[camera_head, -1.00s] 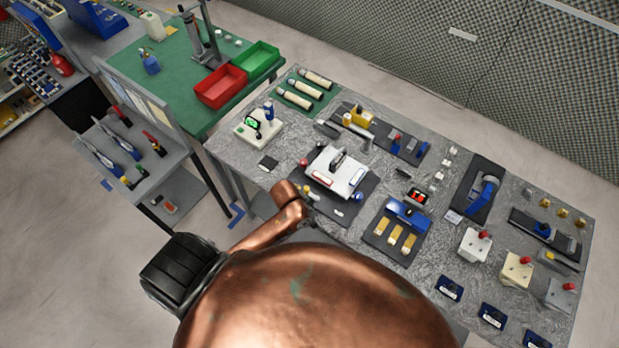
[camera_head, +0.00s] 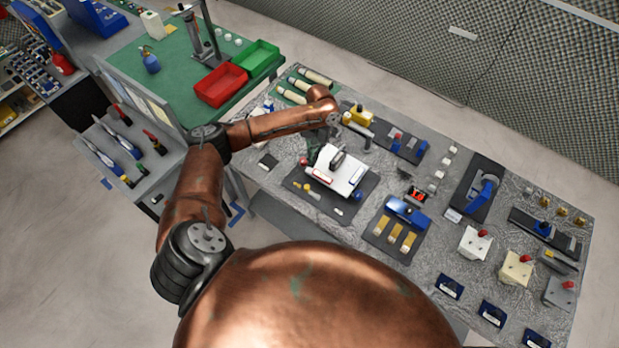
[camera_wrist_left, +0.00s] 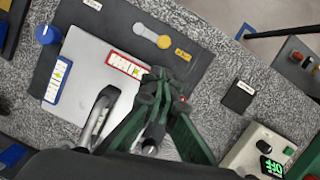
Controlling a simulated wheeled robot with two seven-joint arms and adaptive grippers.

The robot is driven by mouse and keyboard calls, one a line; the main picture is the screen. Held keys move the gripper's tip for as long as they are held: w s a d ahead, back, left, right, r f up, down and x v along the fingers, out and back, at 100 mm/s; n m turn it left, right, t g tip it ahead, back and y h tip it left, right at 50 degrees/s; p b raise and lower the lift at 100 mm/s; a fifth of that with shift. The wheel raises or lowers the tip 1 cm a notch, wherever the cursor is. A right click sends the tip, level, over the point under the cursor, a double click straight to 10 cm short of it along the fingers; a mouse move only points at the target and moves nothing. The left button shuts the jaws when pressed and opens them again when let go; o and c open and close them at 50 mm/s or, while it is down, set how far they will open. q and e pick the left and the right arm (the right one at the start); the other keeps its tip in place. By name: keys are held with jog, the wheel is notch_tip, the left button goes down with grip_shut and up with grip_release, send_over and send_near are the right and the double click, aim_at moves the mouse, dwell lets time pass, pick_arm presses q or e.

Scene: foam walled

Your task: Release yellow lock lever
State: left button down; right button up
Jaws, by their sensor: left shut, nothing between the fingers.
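The lock lever is a pale bar with a yellow round end (camera_wrist_left: 163,42) on the dark base plate, beside the red-framed label of a white box (camera_wrist_left: 85,60). In the head view the yellow lever (camera_head: 307,189) shows at the near left of the box (camera_head: 338,172). My left gripper (camera_wrist_left: 160,78) has green fingers, shut and empty, over the box's edge near the red-framed label and apart from the lever. In the head view the gripper (camera_head: 315,148) is partly hidden at the box's far left. My right gripper is out of view.
A metal handle (camera_wrist_left: 100,115) stands on the box. A blue knob (camera_wrist_left: 47,34) is beside it. A device with a green display (camera_wrist_left: 262,150) and a black pad (camera_wrist_left: 238,97) lie nearby. A blue fixture (camera_head: 408,213) stands to the right.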

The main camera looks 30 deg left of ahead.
pick_arm(q)
jog(key=shift+w+a+r, duration=0.1)
jog(key=shift+a+r, duration=0.05)
jog(key=p, duration=0.2)
send_near(312, 192)
jog(key=f, duration=0.1)
jog(key=a+f, duration=0.1)
jog(key=f, duration=0.1)
jog(key=a+f, duration=0.1)
jog(key=f, duration=0.1)
jog(key=shift+w+a+f, duration=0.15)
jog(key=shift+w+a, duration=0.05)
jog(key=shift+w+b, duration=0.1)
jog(key=shift+b, duration=0.2)
